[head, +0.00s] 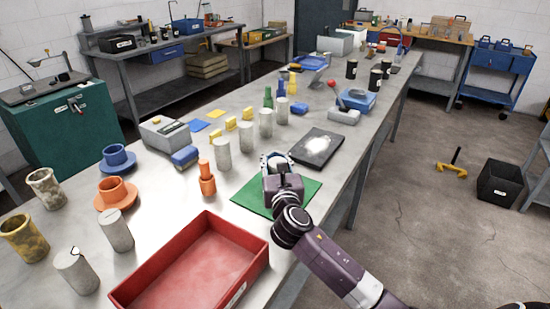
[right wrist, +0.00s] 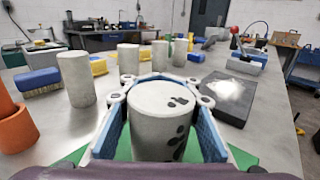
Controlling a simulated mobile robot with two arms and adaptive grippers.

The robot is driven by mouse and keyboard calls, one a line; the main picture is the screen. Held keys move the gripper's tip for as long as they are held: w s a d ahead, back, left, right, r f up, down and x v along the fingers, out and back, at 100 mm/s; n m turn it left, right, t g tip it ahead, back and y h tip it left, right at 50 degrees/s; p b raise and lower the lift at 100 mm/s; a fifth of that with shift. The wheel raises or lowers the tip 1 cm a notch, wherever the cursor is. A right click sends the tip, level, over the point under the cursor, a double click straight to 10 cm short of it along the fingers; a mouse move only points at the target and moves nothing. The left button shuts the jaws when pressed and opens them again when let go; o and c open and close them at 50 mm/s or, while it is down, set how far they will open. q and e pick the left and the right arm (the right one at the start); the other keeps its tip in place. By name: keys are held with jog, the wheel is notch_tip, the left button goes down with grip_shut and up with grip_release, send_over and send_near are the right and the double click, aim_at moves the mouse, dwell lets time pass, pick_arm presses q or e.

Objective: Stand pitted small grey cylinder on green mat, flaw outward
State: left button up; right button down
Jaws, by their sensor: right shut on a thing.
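My right gripper (head: 277,160) is over the green mat (head: 247,198), its blue-lined fingers shut around a small grey cylinder (right wrist: 150,119). In the right wrist view the cylinder is upright between the fingers (right wrist: 161,92). Dark pits show on its top and on its side at the lower right, facing the wrist camera. The green mat also shows below it in the right wrist view (right wrist: 242,157). The cylinder's base is hidden, so I cannot tell whether it touches the mat. My left gripper is not in view.
A red tray (head: 255,239) stands in front of the mat, left of my right arm. Several other grey cylinders (head: 222,154) stand in a row behind and left. A black slab (head: 333,143) with a white patch lies behind the mat. Orange parts (head: 207,180) stand to its left.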

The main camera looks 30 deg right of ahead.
jog(key=c, duration=1.4)
grip_release()
jog(key=shift+c, duration=0.2)
jog(key=shift+r, duration=0.15)
jog(key=shift+s+a, duration=0.15)
jog(key=shift+s, duration=0.2)
jog(key=v, duration=0.7)
jog(key=shift+w, duration=0.1)
